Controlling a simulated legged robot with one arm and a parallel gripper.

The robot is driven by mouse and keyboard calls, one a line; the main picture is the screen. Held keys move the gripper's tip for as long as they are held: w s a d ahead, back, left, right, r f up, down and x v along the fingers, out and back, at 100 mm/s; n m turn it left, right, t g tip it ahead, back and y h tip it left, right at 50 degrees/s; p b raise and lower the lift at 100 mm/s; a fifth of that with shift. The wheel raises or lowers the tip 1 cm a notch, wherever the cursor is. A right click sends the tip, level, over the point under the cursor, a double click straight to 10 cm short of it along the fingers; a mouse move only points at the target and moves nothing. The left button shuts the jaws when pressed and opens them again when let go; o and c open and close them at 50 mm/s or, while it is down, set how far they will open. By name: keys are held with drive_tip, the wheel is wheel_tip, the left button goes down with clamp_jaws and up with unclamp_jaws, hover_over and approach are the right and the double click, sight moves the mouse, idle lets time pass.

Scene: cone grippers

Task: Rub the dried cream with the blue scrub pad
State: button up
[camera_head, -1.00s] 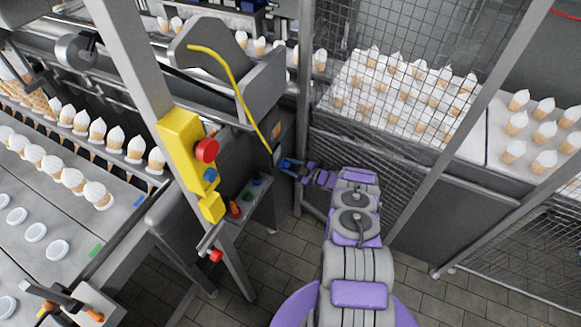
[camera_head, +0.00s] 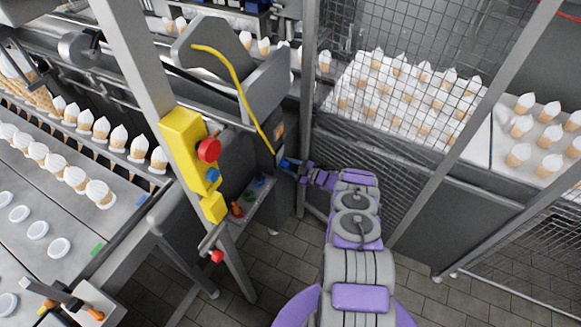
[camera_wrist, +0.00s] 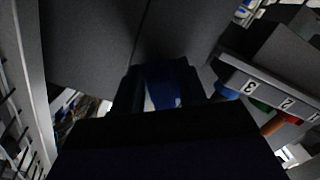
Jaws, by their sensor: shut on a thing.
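My gripper (camera_head: 292,166) is shut on the blue scrub pad (camera_head: 286,162) beside the grey machine housing, just under its small control panel. In the wrist view the blue pad (camera_wrist: 165,86) sits between the dark fingers, close to a dark grey panel surface (camera_wrist: 90,40). A whitish patch (camera_wrist: 149,102) shows beside the pad; I cannot tell whether it is the dried cream. Whether the pad touches the panel is unclear.
A shelf (camera_wrist: 262,83) numbered 3, 2, 1 holds blue, green and orange-red handled items at right in the wrist view. A yellow box with a red button (camera_head: 208,150) stands on a post at left. Wire mesh fencing (camera_head: 400,120) is at right.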

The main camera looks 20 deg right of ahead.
sight(282, 149)
drive_tip(key=shift+r+p, duration=1.2)
drive_tip(key=shift+r, duration=0.35)
drive_tip(key=shift+w+r+p, duration=0.1)
drive_tip(key=shift+r+p, duration=1.9)
drive_tip(key=shift+r, duration=1)
drive_tip(key=shift+f, duration=0.1)
